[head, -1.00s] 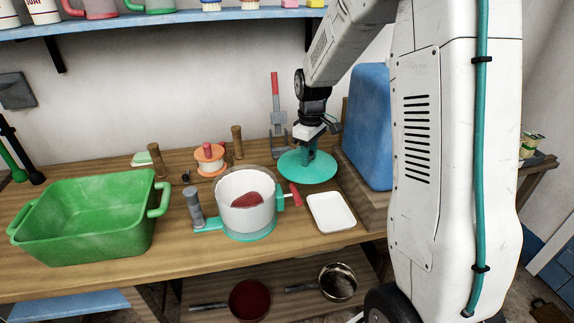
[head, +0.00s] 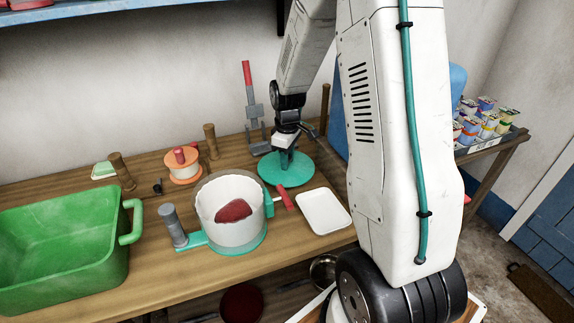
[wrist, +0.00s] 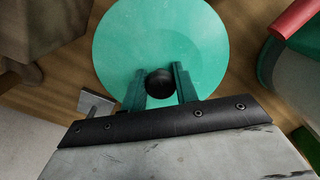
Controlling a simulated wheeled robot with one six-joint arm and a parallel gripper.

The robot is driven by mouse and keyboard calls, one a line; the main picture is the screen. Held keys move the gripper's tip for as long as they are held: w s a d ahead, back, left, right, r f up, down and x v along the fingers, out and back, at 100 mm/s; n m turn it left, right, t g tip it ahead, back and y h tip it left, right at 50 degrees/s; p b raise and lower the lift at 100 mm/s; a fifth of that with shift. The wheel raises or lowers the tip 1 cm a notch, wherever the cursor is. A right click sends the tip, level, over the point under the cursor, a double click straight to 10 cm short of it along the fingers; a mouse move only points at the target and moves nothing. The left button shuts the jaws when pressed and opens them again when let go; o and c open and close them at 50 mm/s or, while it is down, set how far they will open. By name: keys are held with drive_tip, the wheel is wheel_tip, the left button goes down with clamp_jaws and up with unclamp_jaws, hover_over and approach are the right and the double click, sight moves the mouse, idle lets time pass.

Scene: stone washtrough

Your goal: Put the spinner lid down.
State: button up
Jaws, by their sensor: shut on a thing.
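The spinner lid (head: 278,176) is a flat teal disc. My gripper (head: 287,153) is above its middle, shut on its knob. In the wrist view the two teal fingers of my gripper (wrist: 159,82) stand on either side of the dark round knob, with the lid (wrist: 205,40) spread out beyond them. The lid looks level, at or just above the wooden counter; I cannot tell whether it touches. The spinner bowl (head: 230,235), pale with a teal base and a dark red thing inside, stands open to the left of the lid.
A white tray (head: 324,212) lies in front of the lid. The bowl's red handle (head: 285,197) points towards the lid. A grey stand with a red top (head: 247,75) is behind. An orange spool (head: 183,167) and a green tub (head: 62,245) are to the left.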

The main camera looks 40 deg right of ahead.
drive_tip(key=shift+f, duration=1.3)
drive_tip(key=shift+f, duration=0.1)
drive_tip(key=o, duration=1)
wheel_tip(320, 180, up, 12)
drive_tip(key=shift+f, duration=0.1)
drive_tip(key=s+a+r+m, duration=0.1)
drive_tip(key=s+a+r, duration=0.4)
drive_tip(key=a+r, duration=0.15)
drive_tip(key=s+a+r+m, duration=0.1)
drive_tip(key=s+a+r, duration=0.1)
drive_tip(key=s, duration=0.5)
drive_tip(key=s+a+r+m, duration=0.2)
drive_tip(key=s+a, duration=0.3)
drive_tip(key=s, duration=0.3)
drive_tip(key=s+a+r+m+t, duration=0.1)
drive_tip(key=s+a+r, duration=0.1)
drive_tip(key=s, duration=0.5)
drive_tip(key=shift+s+a+r+m, duration=0.15)
drive_tip(key=shift+a+r+m, duration=0.25)
drive_tip(key=shift+a, duration=0.25)
